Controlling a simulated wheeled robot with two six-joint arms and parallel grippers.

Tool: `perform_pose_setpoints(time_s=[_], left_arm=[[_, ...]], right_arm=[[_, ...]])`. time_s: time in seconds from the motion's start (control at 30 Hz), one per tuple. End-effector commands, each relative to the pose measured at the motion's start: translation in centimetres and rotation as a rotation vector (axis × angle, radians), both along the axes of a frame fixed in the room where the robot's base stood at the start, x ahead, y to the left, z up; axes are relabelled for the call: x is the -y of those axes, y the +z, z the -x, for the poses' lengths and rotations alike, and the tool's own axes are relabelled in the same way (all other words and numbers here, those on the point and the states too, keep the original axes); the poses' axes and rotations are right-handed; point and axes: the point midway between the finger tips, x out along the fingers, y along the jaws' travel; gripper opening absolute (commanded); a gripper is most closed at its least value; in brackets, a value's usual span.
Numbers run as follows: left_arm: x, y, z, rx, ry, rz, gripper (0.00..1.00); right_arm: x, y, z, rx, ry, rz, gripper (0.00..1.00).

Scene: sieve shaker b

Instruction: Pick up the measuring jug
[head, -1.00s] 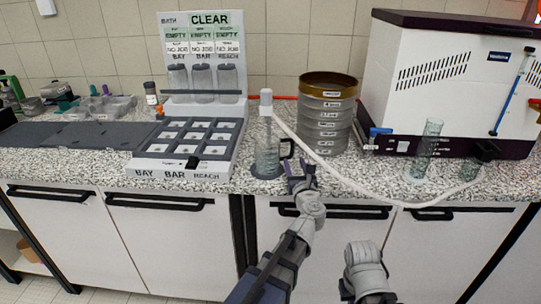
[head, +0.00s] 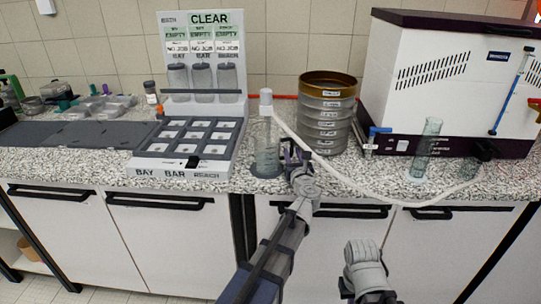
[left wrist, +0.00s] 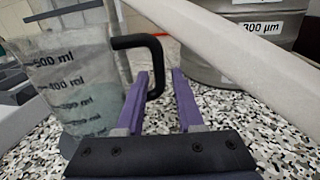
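The measuring jug (head: 265,158) is clear, with a black handle, and stands upright on a dark round pad near the counter's front edge. In the left wrist view the jug (left wrist: 72,85) fills the left side, with ml marks and some liquid-like tint low down. My left gripper (head: 288,150) is at the jug's right side, by the handle. In the left wrist view its purple fingers (left wrist: 160,78) are apart, with the handle's upright part between or just ahead of their tips. Contact cannot be told. Only a grey part of my right arm shows, not its fingers.
A sieve stack (head: 326,115) stands behind and right. A pale hose (head: 345,180) runs close past the gripper from a white-topped fitting (head: 266,100). A tray rack (head: 190,145) is left; a glass cylinder (head: 426,150) and white machine (head: 445,85) are right.

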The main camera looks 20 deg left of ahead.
Motion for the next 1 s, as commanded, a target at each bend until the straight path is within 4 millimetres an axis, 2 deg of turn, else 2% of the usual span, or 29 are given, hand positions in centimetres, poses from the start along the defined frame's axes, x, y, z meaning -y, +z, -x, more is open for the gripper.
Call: perform_pose_setpoints(time_s=[0.03,0.3,1.0], left_arm=[[0.01,0.00,0.00,0.000,0.000,0.000,0.30],[0.02,0.00,0.00,0.000,0.000,0.000,0.00],[0.02,0.00,0.00,0.000,0.000,0.000,0.00]], right_arm=[[0.00,0.00,0.00,0.000,0.000,0.000,0.00],[0.00,0.00,0.00,0.000,0.000,0.000,0.00],[0.00,0.00,0.00,0.000,0.000,0.000,0.00]])
